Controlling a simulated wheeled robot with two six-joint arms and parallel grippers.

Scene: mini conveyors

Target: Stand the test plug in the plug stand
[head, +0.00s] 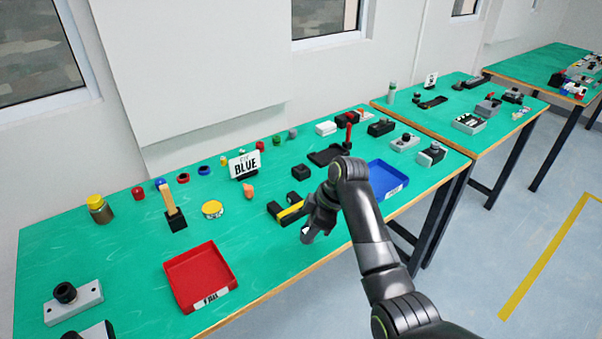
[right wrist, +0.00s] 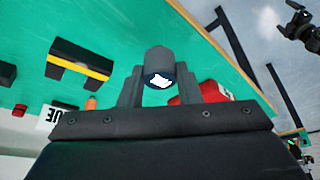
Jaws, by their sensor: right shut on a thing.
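My right gripper (head: 309,234) is above the front part of the green table, between the red tray and the blue tray. In the right wrist view my right gripper (right wrist: 160,88) is shut on a short grey cylinder, which I take for the test plug (right wrist: 158,60). A white patch in a dark ring shows on its near end. Its far end is clear of the table edge in the picture, but its height cannot be told. I cannot tell for sure which thing is the plug stand; a small black block (head: 301,172) stands behind the gripper. My left gripper is not in view.
A black block with a yellow band (head: 289,212) lies just behind the gripper. A red tray (head: 230,258) is to the left, a blue tray (head: 397,171) to the right. A "BLUE" sign (head: 244,165) and several small coloured parts stand farther back.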

